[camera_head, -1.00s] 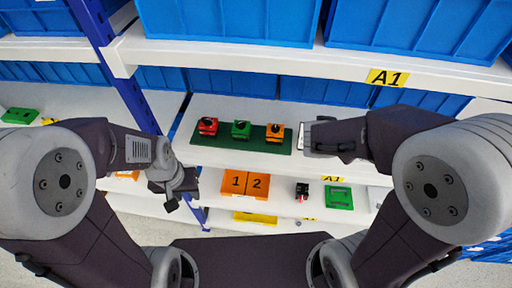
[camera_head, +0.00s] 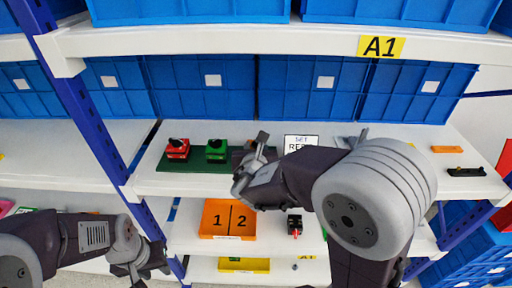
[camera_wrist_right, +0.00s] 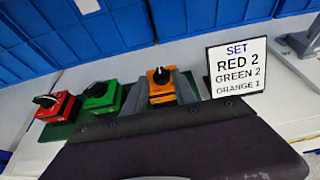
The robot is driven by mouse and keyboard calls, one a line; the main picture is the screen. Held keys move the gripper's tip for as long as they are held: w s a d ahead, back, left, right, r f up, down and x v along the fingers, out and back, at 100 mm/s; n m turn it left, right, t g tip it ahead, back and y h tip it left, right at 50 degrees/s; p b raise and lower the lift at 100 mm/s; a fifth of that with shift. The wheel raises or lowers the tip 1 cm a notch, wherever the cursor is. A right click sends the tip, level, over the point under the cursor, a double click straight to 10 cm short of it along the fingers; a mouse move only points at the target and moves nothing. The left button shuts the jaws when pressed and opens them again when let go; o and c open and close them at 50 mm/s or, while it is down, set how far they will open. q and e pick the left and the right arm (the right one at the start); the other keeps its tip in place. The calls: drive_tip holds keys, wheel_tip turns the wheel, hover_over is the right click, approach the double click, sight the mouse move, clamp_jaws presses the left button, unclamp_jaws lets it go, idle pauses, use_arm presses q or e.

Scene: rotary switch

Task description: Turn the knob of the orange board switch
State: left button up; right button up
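The orange switch (camera_wrist_right: 162,92) with its black knob (camera_wrist_right: 161,75) shows in the right wrist view, between the grey fingers of my right gripper (camera_wrist_right: 163,84). Whether the fingers touch it cannot be told. In the head view my right gripper (camera_head: 251,160) hides the orange switch; its fingers look apart. The red switch (camera_head: 178,149) and green switch (camera_head: 216,151) stand to its left on the dark green board (camera_head: 190,166). A sign (camera_wrist_right: 238,68) reads SET RED 2, GREEN 2, ORANGE 1. My left gripper (camera_head: 143,268) is low at the left, away from the switches; its opening is unclear.
Blue bins (camera_head: 200,88) line the back behind the switches. An upper white shelf (camera_head: 240,38) labelled A1 runs above.

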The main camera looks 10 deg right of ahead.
sight(256, 144)
drive_tip(key=shift+x, duration=1.1)
clamp_jaws()
